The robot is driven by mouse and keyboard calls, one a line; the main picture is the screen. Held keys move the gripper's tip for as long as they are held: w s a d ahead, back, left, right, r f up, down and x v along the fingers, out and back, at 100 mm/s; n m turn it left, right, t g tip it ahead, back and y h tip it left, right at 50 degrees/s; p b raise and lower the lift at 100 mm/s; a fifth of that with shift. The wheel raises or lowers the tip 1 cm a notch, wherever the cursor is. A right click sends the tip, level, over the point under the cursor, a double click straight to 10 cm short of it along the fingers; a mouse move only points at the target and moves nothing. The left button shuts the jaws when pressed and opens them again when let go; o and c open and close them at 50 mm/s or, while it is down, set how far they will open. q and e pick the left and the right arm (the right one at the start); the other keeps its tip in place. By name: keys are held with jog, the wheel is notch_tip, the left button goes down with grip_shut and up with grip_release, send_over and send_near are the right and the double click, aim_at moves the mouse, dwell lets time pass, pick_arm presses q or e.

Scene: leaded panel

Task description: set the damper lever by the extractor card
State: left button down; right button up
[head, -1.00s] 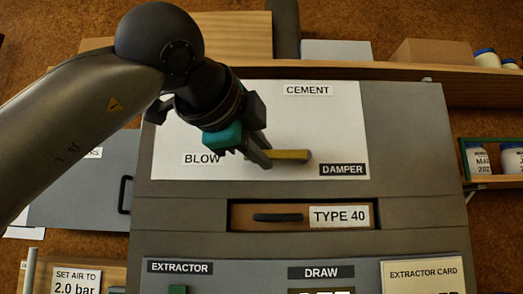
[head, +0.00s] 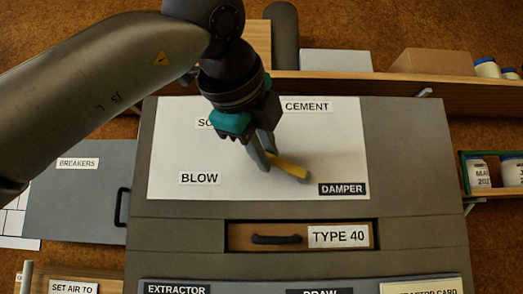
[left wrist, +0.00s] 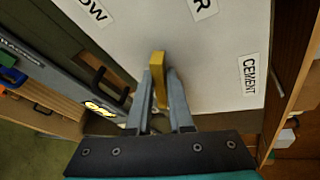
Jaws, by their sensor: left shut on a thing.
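The damper lever (head: 290,168) is a yellow bar on a white plate (head: 330,135), beside the DAMPER label (head: 343,189). Its free end points up and left, between the BLOW label (head: 200,178) and a partly hidden label starting "SO" (head: 204,123). The CEMENT label (head: 307,106) is at upper right. My left gripper (head: 265,160) is shut on the lever's free end. In the left wrist view the lever (left wrist: 158,68) sits between the fingers. The extractor card (head: 421,287) is cut off at the bottom edge, its contents out of view. My right gripper is not in view.
Below the plate is a drawer front marked TYPE 40 (head: 337,236) with a dark handle. A grey BREAKERS door (head: 80,185) is at left.

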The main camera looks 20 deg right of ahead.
pick_arm(q)
jog(key=shift+s+d+r+m+y+p, duration=0.2)
jog(key=shift+d+r+m+y+p, duration=0.45)
jog(key=shift+r+m+y+p, duration=0.4)
jog(key=shift+f, duration=0.2)
jog(key=c, duration=0.8)
grip_release()
jog(key=shift+s, duration=0.1)
jog(key=b+v, duration=0.3)
jog(key=v, duration=1.2)
jog(key=shift+a+f, duration=0.15)
